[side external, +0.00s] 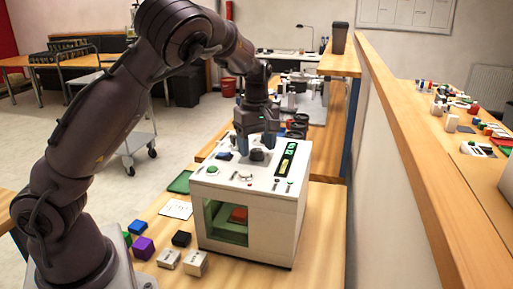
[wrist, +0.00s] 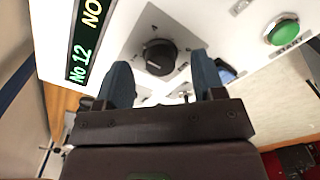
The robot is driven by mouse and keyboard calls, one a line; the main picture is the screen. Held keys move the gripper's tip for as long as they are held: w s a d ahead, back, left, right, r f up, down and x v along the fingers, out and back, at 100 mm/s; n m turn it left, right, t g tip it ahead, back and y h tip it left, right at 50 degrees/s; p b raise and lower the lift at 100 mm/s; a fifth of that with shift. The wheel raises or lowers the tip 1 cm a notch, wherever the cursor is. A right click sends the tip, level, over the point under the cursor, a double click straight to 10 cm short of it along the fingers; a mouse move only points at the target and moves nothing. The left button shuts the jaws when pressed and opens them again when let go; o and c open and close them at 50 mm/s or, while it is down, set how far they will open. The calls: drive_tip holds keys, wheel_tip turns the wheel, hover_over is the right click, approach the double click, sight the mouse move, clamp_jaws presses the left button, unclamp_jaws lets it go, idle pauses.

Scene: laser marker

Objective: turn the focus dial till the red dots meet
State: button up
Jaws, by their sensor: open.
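The laser marker (side external: 278,215) is a white box with a control panel on top. A black round dial (wrist: 158,56) sits on that panel with marks around it; the side view shows it too (side external: 257,155). My gripper (side external: 256,146) points down over the panel at the dial. In the wrist view its two blue-grey fingers (wrist: 161,70) are apart, one toward each side of the dial, with nothing between them that I can see held. Contact with the dial cannot be told. A red block (side external: 239,214) shows through the front window. I cannot make out red dots.
A dark display (wrist: 88,40) with green "No 12" text and a green START button (wrist: 283,30) flank the dial. Small levers stand on the panel. A purple cube (side external: 143,247) and white blocks (side external: 195,262) lie at the machine's left. A wooden-topped partition (side external: 400,150) runs along the right.

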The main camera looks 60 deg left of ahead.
drive_tip(key=shift+f, duration=0.55)
drive_tip(key=c, duration=0.9)
drive_tip(key=shift+m, duration=0.3)
drive_tip(key=m, duration=0.4)
drive_tip(key=shift+r, duration=0.1)
drive_tip(key=shift+m, duration=2.1)
